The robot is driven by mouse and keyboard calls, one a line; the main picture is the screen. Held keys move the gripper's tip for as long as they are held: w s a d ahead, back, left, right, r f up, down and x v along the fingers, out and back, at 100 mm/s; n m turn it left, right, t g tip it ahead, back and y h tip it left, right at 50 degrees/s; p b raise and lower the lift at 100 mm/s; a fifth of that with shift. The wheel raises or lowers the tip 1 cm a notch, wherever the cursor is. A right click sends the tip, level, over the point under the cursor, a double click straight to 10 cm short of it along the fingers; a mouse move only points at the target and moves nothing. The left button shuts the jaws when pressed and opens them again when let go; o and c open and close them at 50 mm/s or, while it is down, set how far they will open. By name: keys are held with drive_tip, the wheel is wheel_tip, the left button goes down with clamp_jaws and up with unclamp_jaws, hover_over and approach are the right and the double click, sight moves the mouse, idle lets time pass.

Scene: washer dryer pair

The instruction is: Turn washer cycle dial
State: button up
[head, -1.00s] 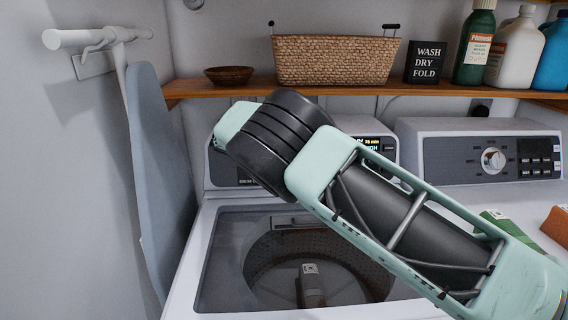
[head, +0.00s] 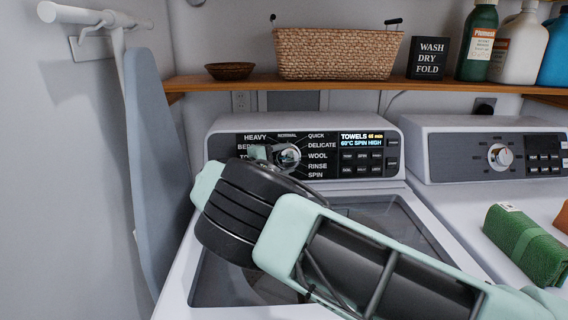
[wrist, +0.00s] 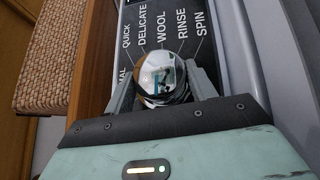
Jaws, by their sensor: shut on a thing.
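The washer (head: 225,122) stands in the middle of the head view. Its cycle dial (head: 291,157) is a round silver knob with cycle names printed around it. My gripper (head: 272,154) reaches the dial from the left and below. In the wrist view the grey fingers of my gripper (wrist: 162,90) are on both sides of the shiny dial (wrist: 161,76), shut on it. My arm hides the left cycle labels and part of the lid. The pointer position is unclear.
A dryer (head: 440,155) with its own dial stands to the right, a green folded towel (head: 524,243) on top. A shelf (head: 340,87) with a wicker basket (head: 337,52) and bottles runs above.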

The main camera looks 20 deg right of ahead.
idle(0.3)
drive_tip(key=o, duration=1)
drive_tip(key=shift+a, duration=0.1)
drive_tip(key=b+v, duration=0.1)
drive_tip(key=v, duration=0.5)
drive_tip(key=b+v, duration=0.1)
drive_tip(key=v, duration=0.4)
drive_tip(key=shift+s+a+f+b, duration=0.15)
drive_tip(key=shift+s+a+b, duration=0.1)
drive_tip(key=shift+a+b, duration=0.15)
drive_tip(key=shift+d, duration=0.1)
